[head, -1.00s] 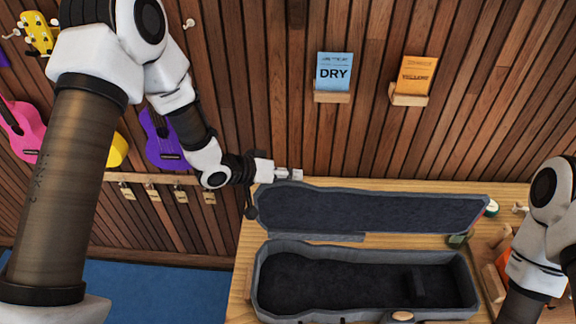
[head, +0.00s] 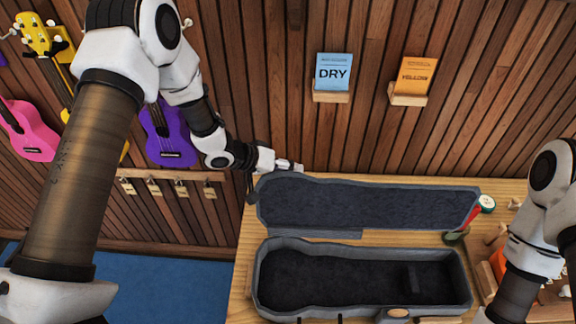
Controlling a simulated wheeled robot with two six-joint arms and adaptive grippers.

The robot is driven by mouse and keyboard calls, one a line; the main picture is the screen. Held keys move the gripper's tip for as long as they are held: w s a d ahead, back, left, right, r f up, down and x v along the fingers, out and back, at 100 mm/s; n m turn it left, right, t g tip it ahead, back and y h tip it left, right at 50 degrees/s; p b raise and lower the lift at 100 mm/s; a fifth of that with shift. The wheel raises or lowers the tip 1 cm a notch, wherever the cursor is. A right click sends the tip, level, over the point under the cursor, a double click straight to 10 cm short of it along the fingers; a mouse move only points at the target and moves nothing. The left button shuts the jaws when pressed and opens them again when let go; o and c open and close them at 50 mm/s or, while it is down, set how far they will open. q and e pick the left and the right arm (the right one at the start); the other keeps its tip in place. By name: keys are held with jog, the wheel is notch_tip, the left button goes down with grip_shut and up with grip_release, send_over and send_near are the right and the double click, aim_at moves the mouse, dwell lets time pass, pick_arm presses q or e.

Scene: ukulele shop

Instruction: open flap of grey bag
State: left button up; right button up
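The grey bag is a ukulele case (head: 262,290) lying on the wooden bench. Its dark inside shows, with a small raised block near the right end. Its flap (head: 365,206) stands swung up and back at the rear, lining facing me. My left gripper (head: 291,166) is at the flap's upper left edge, close to it. Its fingers are small here, and I cannot tell whether they touch the flap or are open. My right arm comes in at the right edge, but its gripper is out of view.
Wooden bench top (head: 242,270) shows around the case. A round white-topped item (head: 486,203) and a red item (head: 474,217) stand right of the flap. A wooden box with orange contents is partly behind my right arm. Ukuleles (head: 168,140) hang left.

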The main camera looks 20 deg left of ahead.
pick_arm(q)
jog(key=shift+w+f, duration=0.1)
jog(key=shift+f, duration=0.05)
jog(key=v, duration=1.2)
jog(key=shift+f, duration=0.1)
jog(key=shift+a, duration=0.15)
